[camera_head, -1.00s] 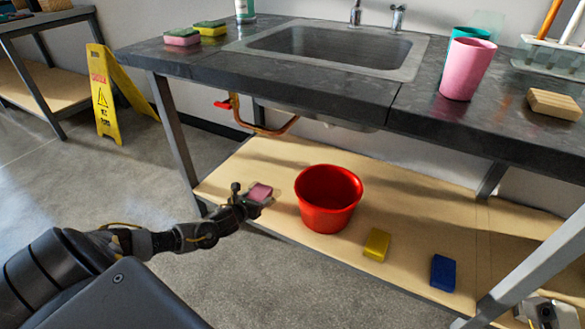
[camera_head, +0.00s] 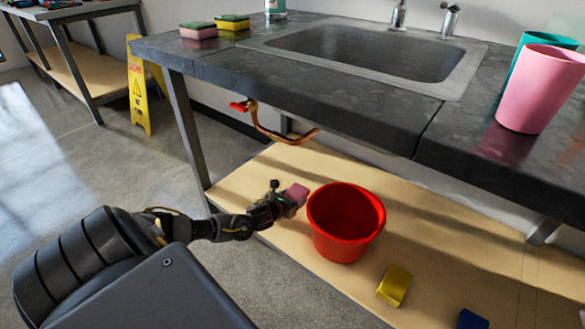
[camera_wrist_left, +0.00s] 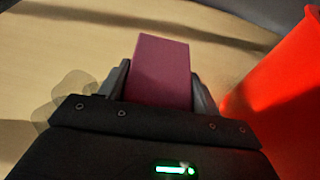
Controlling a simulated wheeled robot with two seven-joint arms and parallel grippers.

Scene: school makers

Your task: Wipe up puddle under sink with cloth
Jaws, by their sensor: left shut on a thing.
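I cannot make out the puddle in the head view. I cannot tell whether the cloth touches the shelf. My right gripper is out of view.
The red bucket (camera_head: 345,222) stands close to the right of the cloth. A yellow block (camera_head: 394,285) and a blue block (camera_head: 472,320) lie on the shelf (camera_head: 480,275). The sink counter (camera_head: 300,95) and a copper pipe (camera_head: 270,133) are above.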

